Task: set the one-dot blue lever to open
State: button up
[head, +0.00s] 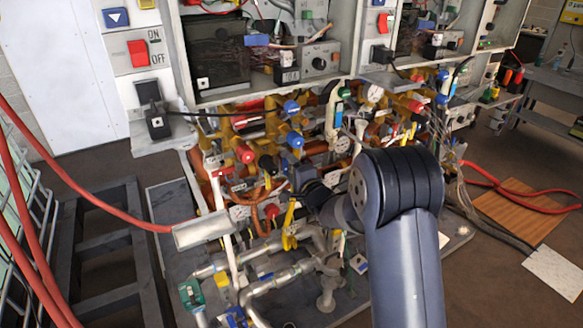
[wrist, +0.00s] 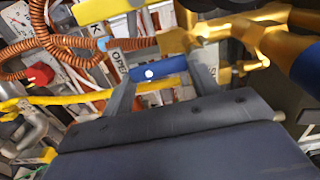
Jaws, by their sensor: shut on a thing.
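The blue lever (wrist: 158,70) with one white dot lies across the middle of the wrist view. It sits between the two grey fingers of my gripper (wrist: 163,76), which is shut on it. A plate with the letters "OPE" (wrist: 121,48) shows at the lever's left. Another plate beginning with "S" (wrist: 211,72) is at its right, partly hidden by a finger. The lever looks nearly level in this view. In the head view my arm reaches into the pipework and hides most of the gripper; I cannot pick out this lever there.
Brass fittings (wrist: 190,38) crowd close above and right of the fingers. A yellow bar (wrist: 85,98) runs at the left, and a coiled copper pipe (wrist: 75,42) lies behind. Open heater cabinets (head: 212,70) hang above. A red hose (head: 95,197) crosses at the left.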

dwell(0.4)
jog(key=o, duration=1.4)
jog(key=b+v, duration=0.2)
jog(key=v, duration=0.9)
jog(key=shift+w, duration=0.1)
jog(key=p+x, duration=0.2)
jog(key=x, duration=0.8)
jog(key=shift+w+a, duration=0.3)
